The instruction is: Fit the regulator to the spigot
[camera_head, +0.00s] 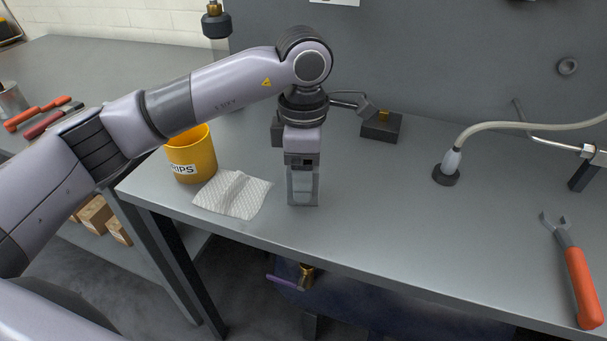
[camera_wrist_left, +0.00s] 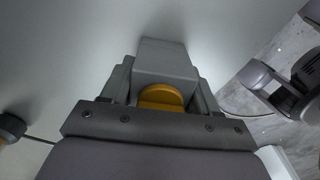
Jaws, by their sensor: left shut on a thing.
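My left gripper (camera_head: 302,190) points down over the front part of the bench, right of the white cloth. It is shut on a grey block-like piece that I take as the regulator (camera_wrist_left: 165,60); in the left wrist view a yellow disc (camera_wrist_left: 160,97) shows with it between the fingers. In the head view the fingers mostly hide the piece, and I cannot tell its gap to the bench. A dark block with a small brass part (camera_head: 384,115) stands farther back. A brass fitting (camera_head: 306,276) shows below the front edge. I cannot tell which is the spigot.
A yellow labelled cup (camera_head: 191,158) and a white cloth (camera_head: 233,194) lie left of my gripper. A hose with a dark-based end (camera_head: 447,174) stands right of centre. An orange-handled wrench (camera_head: 577,275) lies far right. The bench between gripper and hose is clear.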

